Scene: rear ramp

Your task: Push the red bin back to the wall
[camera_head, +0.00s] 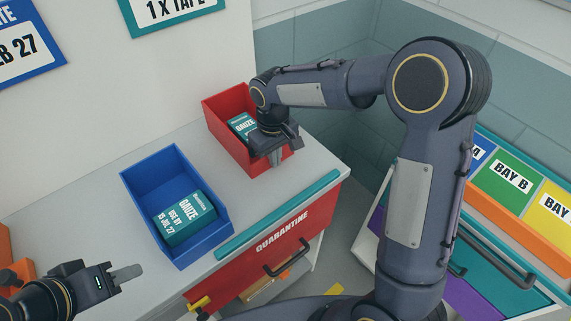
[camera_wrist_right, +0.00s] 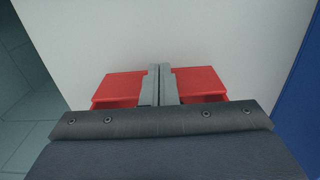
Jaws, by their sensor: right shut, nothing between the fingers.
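The red bin (camera_head: 217,135) stands on the grey counter near its far right end, with a teal gauze box (camera_head: 240,125) inside. Its back is toward the white wall; I cannot tell whether a gap is left there. My right gripper (camera_head: 277,158) is shut and empty at the bin's front side and hides part of it. In the right wrist view, the shut fingers (camera_wrist_right: 160,82) point toward the wall, with red bin parts (camera_wrist_right: 118,86) on both sides. Contact is not clear. My left gripper (camera_head: 128,274) is low at the left; its finger opening is unclear.
A blue bin (camera_head: 149,180) with a teal gauze box (camera_head: 186,219) stands left of the red bin. A teal strip (camera_head: 280,214) runs along the counter's front edge, above the red quarantine drawer (camera_head: 305,238). Coloured bay bins (camera_head: 507,180) stand at the right.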

